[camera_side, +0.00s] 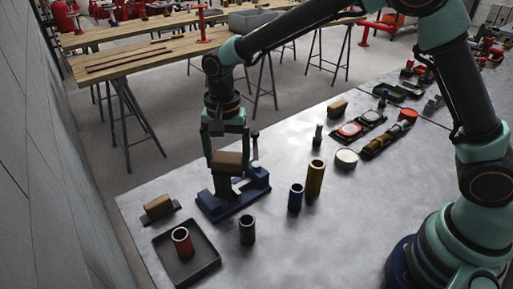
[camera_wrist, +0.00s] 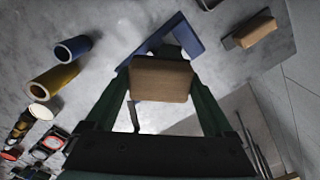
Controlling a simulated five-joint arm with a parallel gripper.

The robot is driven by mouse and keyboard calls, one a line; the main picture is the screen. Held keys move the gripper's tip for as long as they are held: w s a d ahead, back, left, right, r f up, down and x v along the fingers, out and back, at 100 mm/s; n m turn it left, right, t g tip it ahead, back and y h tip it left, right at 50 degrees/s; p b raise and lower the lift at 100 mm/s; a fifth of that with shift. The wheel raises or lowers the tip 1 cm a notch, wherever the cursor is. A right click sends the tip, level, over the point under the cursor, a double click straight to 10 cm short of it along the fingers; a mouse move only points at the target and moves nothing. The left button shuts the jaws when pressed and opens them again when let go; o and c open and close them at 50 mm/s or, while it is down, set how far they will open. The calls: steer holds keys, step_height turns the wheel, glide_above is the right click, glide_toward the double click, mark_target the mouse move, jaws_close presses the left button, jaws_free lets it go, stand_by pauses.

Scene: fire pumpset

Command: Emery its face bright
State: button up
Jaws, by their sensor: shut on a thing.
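My gripper (camera_side: 229,158) points down with its fingers closed on the sides of a tan-brown block (camera_side: 227,162). In the wrist view the block (camera_wrist: 160,78) sits squarely between both fingers. Directly below it is a blue vise (camera_side: 236,194) on the metal bench; part of its blue body (camera_wrist: 180,38) shows behind the block in the wrist view. A dark upright piece shows between the vise jaws just under the block. My gripper and the block hide its top, and I cannot tell whether the block touches it.
A second tan block (camera_side: 158,207) rests on a dark plate at left. A dark tray (camera_side: 207,261) holds a red sleeve (camera_side: 182,242). A dark sleeve (camera_side: 247,231), a blue sleeve (camera_side: 295,198) and a brass sleeve (camera_side: 315,179) stand right of the vise. The front-centre bench is clear.

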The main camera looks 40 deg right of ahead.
steer(key=shift+w+a, duration=1.6)
stand_by(0.6)
steer(key=shift+s+d, duration=2)
steer(key=shift+s, duration=0.05)
steer(key=shift+w+r, duration=0.1)
steer(key=shift+r, duration=2.9)
